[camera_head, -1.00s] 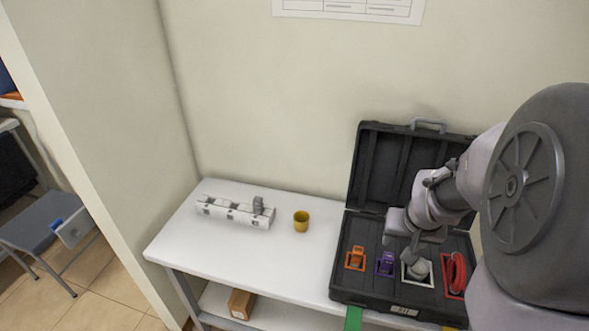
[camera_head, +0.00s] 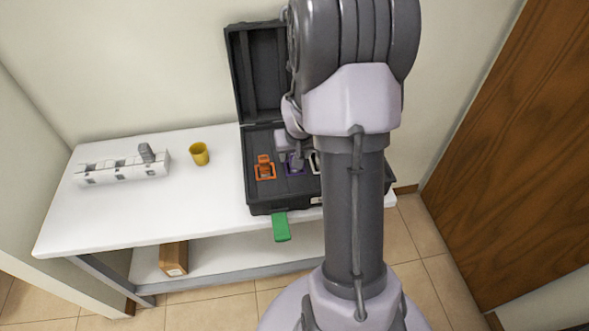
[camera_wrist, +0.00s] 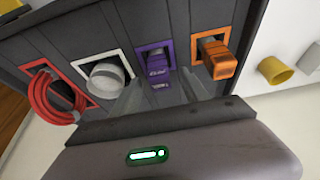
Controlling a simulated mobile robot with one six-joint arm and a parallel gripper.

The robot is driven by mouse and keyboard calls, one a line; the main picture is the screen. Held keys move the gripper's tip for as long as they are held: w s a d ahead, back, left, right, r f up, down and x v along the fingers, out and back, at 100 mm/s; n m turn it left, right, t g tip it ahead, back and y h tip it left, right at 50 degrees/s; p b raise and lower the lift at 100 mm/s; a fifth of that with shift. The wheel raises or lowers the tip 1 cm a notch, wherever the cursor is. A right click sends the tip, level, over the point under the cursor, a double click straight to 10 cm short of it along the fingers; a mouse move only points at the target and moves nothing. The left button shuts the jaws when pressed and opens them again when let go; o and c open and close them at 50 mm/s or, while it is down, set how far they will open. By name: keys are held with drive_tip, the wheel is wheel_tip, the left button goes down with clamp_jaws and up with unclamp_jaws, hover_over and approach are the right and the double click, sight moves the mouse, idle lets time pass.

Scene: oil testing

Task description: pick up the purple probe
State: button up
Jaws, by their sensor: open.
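The purple probe (camera_wrist: 156,66) stands in a purple-framed slot of the black case, between the white-framed and orange-framed slots. My gripper (camera_wrist: 160,80) is open in the wrist view. Its two grey fingers point towards the purple probe, one on each side of it in the picture. I cannot tell whether they touch it. In the head view my gripper (camera_head: 298,157) is over the case, and the purple frame (camera_head: 287,169) shows only partly behind it.
The open black case (camera_head: 257,197) sits on a white table (camera_head: 205,215). An orange probe (camera_wrist: 218,60), a grey-white round item (camera_wrist: 106,75) and a red cable coil (camera_wrist: 52,97) neighbour the purple probe. A yellow cup (camera_head: 199,154) and a white device (camera_head: 122,170) stand left.

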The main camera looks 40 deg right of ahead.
drive_tip(key=shift+w+d+f, duration=0.1)
drive_tip(key=shift+w+f, duration=0.1)
drive_tip(key=shift+f, duration=0.25)
drive_tip(key=shift+s+r, duration=0.1)
drive_tip(key=shift+r, duration=0.05)
drive_tip(key=shift+c, duration=0.6)
clamp_jaws()
